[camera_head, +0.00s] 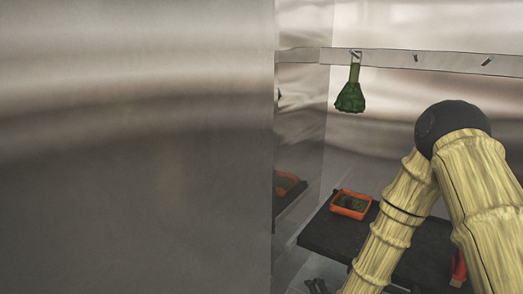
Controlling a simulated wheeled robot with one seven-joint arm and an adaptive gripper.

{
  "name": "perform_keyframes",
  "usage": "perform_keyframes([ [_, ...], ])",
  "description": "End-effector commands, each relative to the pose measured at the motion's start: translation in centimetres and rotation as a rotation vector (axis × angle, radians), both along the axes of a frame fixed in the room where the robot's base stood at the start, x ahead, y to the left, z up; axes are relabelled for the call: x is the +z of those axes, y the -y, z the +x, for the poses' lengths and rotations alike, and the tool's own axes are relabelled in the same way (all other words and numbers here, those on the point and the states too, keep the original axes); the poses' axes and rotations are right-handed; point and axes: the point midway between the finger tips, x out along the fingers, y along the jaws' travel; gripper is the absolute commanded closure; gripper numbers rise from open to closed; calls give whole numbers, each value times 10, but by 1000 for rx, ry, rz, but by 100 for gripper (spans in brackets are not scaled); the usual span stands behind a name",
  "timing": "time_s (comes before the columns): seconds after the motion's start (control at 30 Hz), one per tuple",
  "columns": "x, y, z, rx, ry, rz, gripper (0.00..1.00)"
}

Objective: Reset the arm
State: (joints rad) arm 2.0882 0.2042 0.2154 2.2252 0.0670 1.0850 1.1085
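My arm comes in from the right, with a dark rounded elbow (452,126) and yellow, bamboo-like links. The forearm link runs down and to the left in front of the dark table and leaves the picture at the bottom. Small dark shapes at the bottom edge, left of the forearm, may be part of my gripper (316,286). They are cut off, so I cannot tell whether it is open, shut or holding anything.
A dark table (335,237) bears an orange-rimmed tray (350,204) with green contents. A red object (458,268) is partly hidden behind my arm. A metal panel (140,150) fills the left.

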Motion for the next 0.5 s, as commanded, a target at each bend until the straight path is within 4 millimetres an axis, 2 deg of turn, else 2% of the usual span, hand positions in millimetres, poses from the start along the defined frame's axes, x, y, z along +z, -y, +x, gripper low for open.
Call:
perform_keyframes([
  [0.03,-23,1,-22,55,-58,-63,28],
  [0.2,-86,8,-98,268,-241,-270,28],
  [0.37,-134,17,-176,504,-407,-435,28],
  [0.5,-164,29,-251,735,-546,-551,28],
])
